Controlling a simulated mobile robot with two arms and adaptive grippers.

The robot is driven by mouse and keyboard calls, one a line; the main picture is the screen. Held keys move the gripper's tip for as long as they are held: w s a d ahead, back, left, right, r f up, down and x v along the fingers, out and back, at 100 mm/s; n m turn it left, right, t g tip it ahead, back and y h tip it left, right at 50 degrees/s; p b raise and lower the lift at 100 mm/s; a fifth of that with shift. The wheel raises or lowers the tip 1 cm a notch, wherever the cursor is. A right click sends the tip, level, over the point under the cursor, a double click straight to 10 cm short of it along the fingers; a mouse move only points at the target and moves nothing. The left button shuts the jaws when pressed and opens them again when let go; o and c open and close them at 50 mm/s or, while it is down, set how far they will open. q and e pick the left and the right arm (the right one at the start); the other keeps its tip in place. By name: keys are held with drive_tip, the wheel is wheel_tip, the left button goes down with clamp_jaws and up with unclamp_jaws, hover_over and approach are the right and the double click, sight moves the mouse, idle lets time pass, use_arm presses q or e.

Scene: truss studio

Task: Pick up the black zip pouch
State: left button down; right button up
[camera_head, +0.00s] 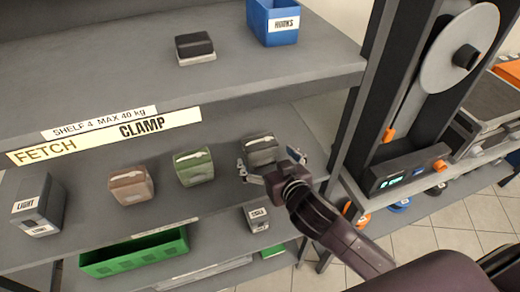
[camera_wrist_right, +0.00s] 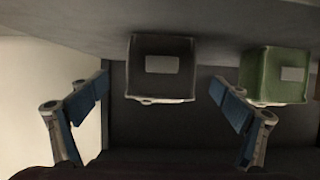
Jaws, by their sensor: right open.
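The black zip pouch (camera_head: 261,149) stands on the middle shelf, at the right end of a row of pouches. My right gripper (camera_head: 270,164) is open in front of it, with one finger towards each side of the pouch. In the right wrist view the dark pouch (camera_wrist_right: 162,52) appears between the two spread fingers of the gripper (camera_wrist_right: 160,92), a little beyond their tips. I cannot tell whether the fingers touch it. A green pouch (camera_head: 194,167) stands beside it, and also shows at the right of the wrist view (camera_wrist_right: 290,92). My left gripper is not in view.
A brown pouch (camera_head: 131,187) and a grey LIGHT box (camera_head: 38,205) stand further left on the shelf (camera_head: 95,160). The upper shelf (camera_head: 110,80) overhangs the row. A rack upright (camera_head: 345,130) is close on the right. A green crate (camera_head: 135,256) sits below.

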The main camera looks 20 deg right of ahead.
sight(264, 155)
drive_tip(key=p+x, duration=0.1)
drive_tip(key=x, duration=0.2)
drive_tip(key=shift+w, duration=0.35)
drive_tip(key=shift+w+f, duration=0.15)
drive_tip(key=shift+w, duration=0.15)
drive_tip(key=shift+f, duration=0.1)
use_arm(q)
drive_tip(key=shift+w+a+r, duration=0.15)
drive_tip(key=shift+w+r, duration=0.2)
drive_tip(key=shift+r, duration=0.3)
use_arm(e)
drive_tip(key=shift+w, duration=0.1)
drive_tip(key=c, duration=1.5)
drive_tip(key=shift+o, duration=0.2)
